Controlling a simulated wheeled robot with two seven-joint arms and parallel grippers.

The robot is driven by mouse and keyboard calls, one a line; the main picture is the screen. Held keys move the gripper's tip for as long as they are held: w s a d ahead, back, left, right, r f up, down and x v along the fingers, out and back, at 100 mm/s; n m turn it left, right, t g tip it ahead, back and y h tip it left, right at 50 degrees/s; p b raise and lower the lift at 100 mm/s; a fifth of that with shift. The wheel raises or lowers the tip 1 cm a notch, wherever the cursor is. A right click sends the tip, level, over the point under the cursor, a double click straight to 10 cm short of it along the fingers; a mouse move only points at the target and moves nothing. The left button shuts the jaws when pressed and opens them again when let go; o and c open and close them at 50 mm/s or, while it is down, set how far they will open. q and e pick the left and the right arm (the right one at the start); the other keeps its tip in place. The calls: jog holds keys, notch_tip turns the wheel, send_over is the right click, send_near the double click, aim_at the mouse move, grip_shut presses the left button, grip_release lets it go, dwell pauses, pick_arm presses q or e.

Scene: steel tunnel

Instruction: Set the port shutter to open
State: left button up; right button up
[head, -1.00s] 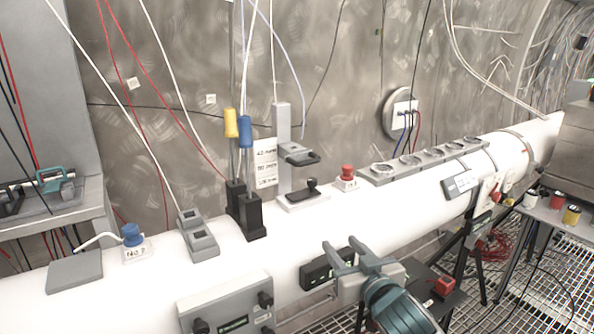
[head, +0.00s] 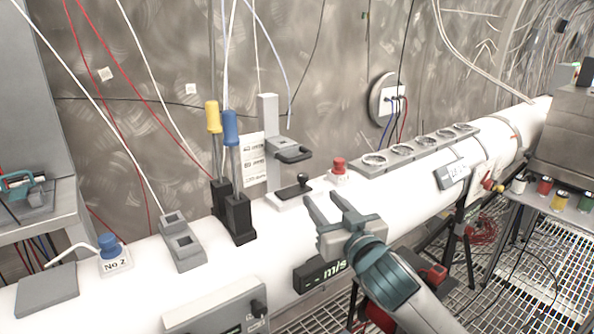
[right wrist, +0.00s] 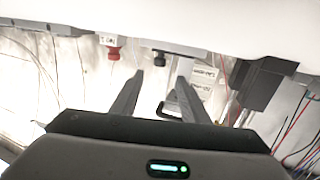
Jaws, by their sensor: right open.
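No part carries a readable port shutter label. On the white tube (head: 215,262) stands a grey post (head: 268,120) with a grey bracket and dark loop handle (head: 291,154) partway up. At its foot is a flat plate with a black knob (head: 303,180). My right gripper (head: 325,197) is open and empty, just in front of this plate, fingers toward the wall. In the right wrist view the picture is inverted; the black knob (right wrist: 159,59) shows between the fingertips, seemingly apart from them, and the loop handle (right wrist: 178,103) shows beyond. My left gripper is not in view.
A red button (head: 339,167) sits right of the plate. Yellow-handled (head: 213,117) and blue-handled (head: 231,128) levers stand left of the post. A row of round ports (head: 402,150) lies further right. A box with black knobs (head: 216,312) is on the tube's near side.

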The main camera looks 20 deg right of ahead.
aim_at(301, 174)
jog(key=w+p, duration=0.1)
jog(key=w, duration=0.4)
jog(key=w+a+p, duration=0.1)
jog(key=w, duration=0.4)
jog(key=w+p, duration=0.2)
jog(key=w, duration=0.3)
jog(key=shift+a, duration=0.15)
jog(key=shift+w+a, duration=0.1)
jog(key=shift+w, duration=0.7)
jog(key=shift+c, duration=0.2)
